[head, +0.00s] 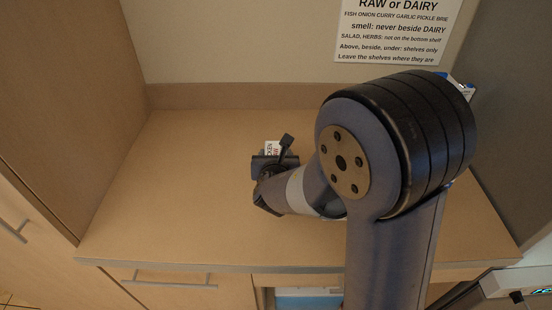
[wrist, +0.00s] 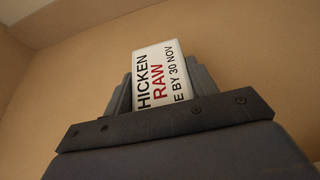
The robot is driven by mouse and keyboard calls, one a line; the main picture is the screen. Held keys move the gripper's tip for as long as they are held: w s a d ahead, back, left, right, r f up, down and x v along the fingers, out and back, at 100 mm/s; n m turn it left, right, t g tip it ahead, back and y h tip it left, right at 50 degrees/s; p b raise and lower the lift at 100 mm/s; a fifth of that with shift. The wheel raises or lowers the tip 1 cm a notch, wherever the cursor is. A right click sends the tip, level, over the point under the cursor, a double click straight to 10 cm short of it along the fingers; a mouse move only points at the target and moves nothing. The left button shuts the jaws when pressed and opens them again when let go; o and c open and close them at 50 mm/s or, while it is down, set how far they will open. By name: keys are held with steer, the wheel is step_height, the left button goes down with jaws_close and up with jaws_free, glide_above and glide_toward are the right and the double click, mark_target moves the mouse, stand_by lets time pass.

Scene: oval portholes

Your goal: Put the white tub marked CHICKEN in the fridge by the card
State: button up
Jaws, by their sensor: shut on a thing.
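The white tub (wrist: 161,72) is in my gripper (wrist: 158,88) in the wrist view. Its label reads "HICKEN", "RAW" in red and "E BY 30 NOV"; the rest is cut off by the gripper. The gripper's fingers are shut on the tub's two sides. In the head view a small part of the tub (head: 272,147) shows beside my gripper (head: 273,160), over the wooden counter (head: 185,190). I cannot tell whether the tub touches the counter. The card (head: 391,35) is on the back wall at the top right, its top cut off; it mentions "RAW or DAIRY" and shelves.
A blue and white object (head: 462,87) is mostly hidden behind my arm at the right. A tall wooden panel (head: 65,100) bounds the counter at left, a grey panel (head: 510,120) at right. Drawers with handles (head: 170,282) are below. The counter's left part is clear.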

steer(key=shift+f, duration=0.25)
steer(key=shift+f, duration=0.1)
steer(key=o, duration=1.2)
